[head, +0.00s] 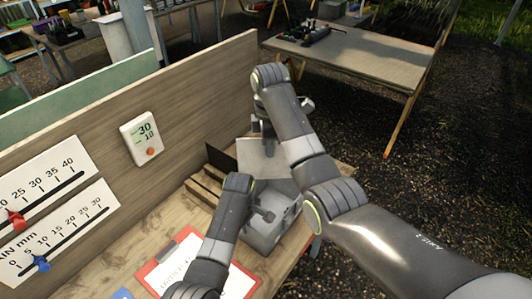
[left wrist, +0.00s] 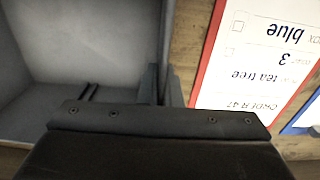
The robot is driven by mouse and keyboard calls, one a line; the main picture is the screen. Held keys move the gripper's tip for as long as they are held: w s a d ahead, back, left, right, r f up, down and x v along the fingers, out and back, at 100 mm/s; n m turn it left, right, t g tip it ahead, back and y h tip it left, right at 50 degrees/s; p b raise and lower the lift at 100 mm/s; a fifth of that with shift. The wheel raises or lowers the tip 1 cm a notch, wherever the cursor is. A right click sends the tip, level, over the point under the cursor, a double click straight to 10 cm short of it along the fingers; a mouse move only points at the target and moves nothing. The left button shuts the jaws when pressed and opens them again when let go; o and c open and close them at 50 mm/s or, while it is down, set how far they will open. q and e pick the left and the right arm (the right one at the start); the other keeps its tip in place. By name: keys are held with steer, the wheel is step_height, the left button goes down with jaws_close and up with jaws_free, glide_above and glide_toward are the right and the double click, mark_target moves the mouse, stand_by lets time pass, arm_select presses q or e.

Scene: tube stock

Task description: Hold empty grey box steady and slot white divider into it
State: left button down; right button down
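The grey box (head: 262,238) stands on the wooden bench, open at the top. Its empty-looking inside fills the upper left of the left wrist view (left wrist: 75,40). My left gripper (head: 264,214) is at the box; in the left wrist view its fingers (left wrist: 162,88) sit on both sides of one box wall, shut on it. The pale white divider (head: 258,163) is upright behind the box in the head view, apart from it as far as I can tell. My right gripper (head: 268,134) is at its top edge and appears shut on it; its fingertips are mostly hidden.
A red-edged order card (head: 184,262) lies in front of the box, also in the left wrist view (left wrist: 262,55). A slatted wooden stand (head: 203,188) and a dark panel (head: 220,158) are behind.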

steer(key=m, duration=0.8)
glide_above(270, 178)
steer(key=shift+s+f, duration=0.15)
steer(key=shift+f, duration=4.25)
steer(key=shift+f, duration=0.1)
steer(key=shift+f, duration=1.4)
